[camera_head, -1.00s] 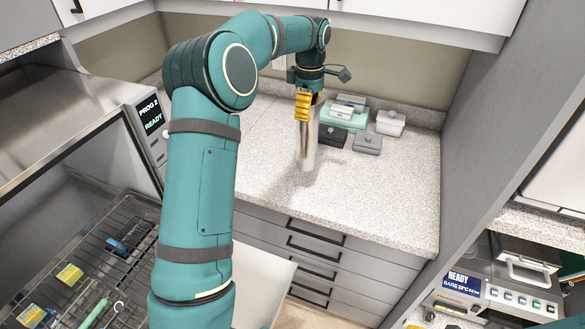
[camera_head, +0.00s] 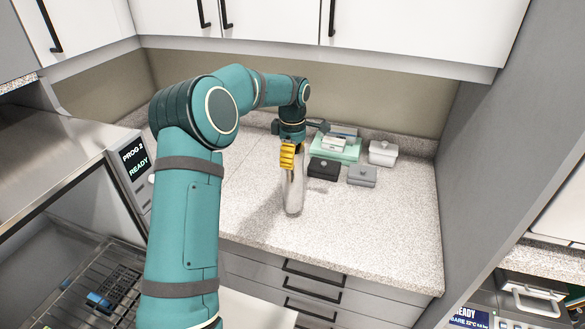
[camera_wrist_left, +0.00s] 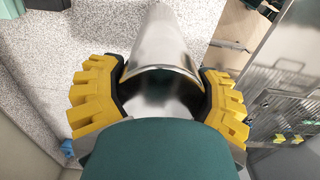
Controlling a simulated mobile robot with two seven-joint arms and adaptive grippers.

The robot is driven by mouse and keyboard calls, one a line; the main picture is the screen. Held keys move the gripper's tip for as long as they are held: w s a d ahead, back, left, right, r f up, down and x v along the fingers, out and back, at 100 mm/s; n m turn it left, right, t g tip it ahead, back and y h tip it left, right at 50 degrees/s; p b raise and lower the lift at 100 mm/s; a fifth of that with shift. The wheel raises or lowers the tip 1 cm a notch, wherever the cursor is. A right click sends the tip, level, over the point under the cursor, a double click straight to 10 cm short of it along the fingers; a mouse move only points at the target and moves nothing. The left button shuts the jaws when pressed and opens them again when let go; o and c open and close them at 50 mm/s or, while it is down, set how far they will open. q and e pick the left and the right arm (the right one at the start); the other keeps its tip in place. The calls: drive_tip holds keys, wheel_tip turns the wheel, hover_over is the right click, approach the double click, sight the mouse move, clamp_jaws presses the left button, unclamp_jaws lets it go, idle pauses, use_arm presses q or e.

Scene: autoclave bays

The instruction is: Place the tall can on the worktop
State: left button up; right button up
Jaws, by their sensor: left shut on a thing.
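The tall can (camera_head: 293,199) is a shiny silver cylinder over the speckled worktop (camera_head: 375,235), roughly upright in the head view. My left gripper (camera_head: 289,158), with yellow fingers, is shut around its upper part. In the left wrist view the can (camera_wrist_left: 162,42) runs out from between the two yellow fingers (camera_wrist_left: 160,92), which press on it from both sides. The can's base appears at or very near the worktop surface; I cannot tell whether it touches. My right gripper is not in view.
A dark box (camera_head: 323,169), a grey box (camera_head: 362,176), a white lidded box (camera_head: 382,153) and a green tray (camera_head: 349,153) stand behind and right of the can. The autoclave (camera_head: 131,165) is at left. The worktop's front right is clear.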

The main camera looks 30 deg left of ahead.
use_arm(q)
drive_tip(key=shift+f, duration=1.8)
drive_tip(key=o, duration=1.3)
wheel_tip(320, 180, up, 12)
drive_tip(key=shift+r, duration=0.1)
